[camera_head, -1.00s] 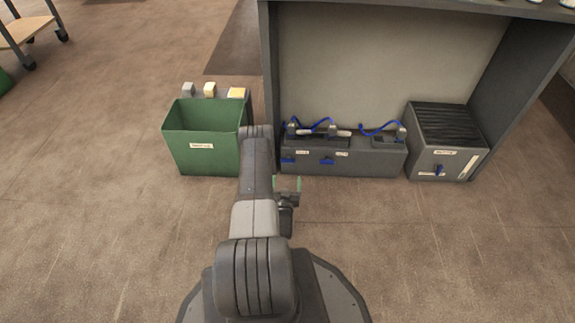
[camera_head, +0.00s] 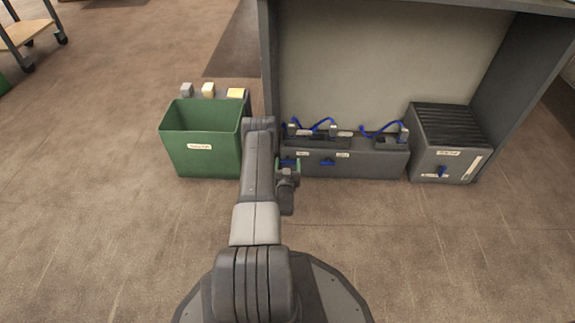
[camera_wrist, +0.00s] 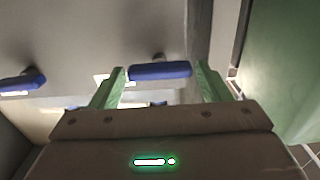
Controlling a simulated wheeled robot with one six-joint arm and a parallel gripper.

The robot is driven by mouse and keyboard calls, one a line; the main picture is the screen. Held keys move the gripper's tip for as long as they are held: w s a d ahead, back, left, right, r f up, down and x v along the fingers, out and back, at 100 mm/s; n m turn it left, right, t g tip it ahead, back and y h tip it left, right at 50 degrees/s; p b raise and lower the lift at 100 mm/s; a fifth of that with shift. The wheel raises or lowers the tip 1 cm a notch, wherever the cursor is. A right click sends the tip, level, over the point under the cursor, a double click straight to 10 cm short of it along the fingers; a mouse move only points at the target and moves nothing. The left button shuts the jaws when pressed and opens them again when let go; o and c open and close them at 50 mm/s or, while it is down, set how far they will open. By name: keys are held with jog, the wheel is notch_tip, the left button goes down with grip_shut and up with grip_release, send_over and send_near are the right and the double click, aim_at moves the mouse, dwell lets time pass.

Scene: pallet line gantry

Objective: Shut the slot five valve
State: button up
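A grey manifold box (camera_head: 371,162) stands at the foot of the dark frame, with two blue valve handles on its front. The left handle (camera_head: 288,161) is partly covered by my gripper (camera_head: 289,168); the other handle (camera_head: 328,162) lies to its right. In the wrist view my gripper (camera_wrist: 160,70) is open, its green fingers on either side of a blue handle (camera_wrist: 160,70) that lies crosswise between them. Small gaps seem to show at both ends. A second blue handle (camera_wrist: 22,82) is at the left there. The slot labels are too small to read.
Blue hoses (camera_head: 315,124) run along the top of the manifold. A grey finned box (camera_head: 447,145) with its own blue handle (camera_head: 442,171) stands to the right. A green bin (camera_head: 200,135) stands close to the left of my arm. The floor in front is open.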

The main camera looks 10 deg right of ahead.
jog(key=c, duration=0.6)
jog(key=shift+c, duration=0.2)
jog(key=shift+n, duration=0.3)
jog(key=n, duration=0.7)
jog(key=shift+a+f, duration=0.1)
jog(key=shift+a, duration=0.05)
jog(key=n, duration=1)
jog(key=shift+f, duration=0.25)
jog(key=shift+a+n, duration=0.1)
jog(key=shift+n, duration=0.2)
